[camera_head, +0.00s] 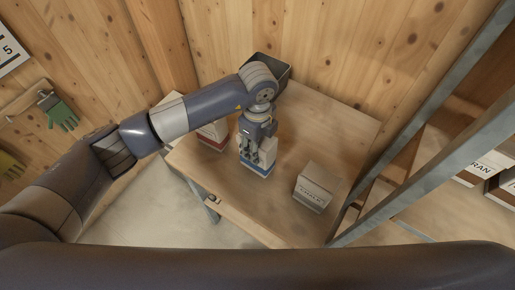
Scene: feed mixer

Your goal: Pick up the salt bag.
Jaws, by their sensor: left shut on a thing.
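My left gripper (256,153) points down over the middle of the wooden table. It is shut on a white bag with a blue band near its base, which appears to be the salt bag (257,170). The gripper hides most of this bag, and no label on it can be read. The bag looks upright; I cannot tell whether it touches the table. My right gripper is not in view.
A white bag with a red band (211,139) stands just left, partly behind my arm. A pale box-shaped package (314,188) is on the right of the table (338,128). A dark bin (279,67) is at the back. Metal shelving (427,112) borders the right.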

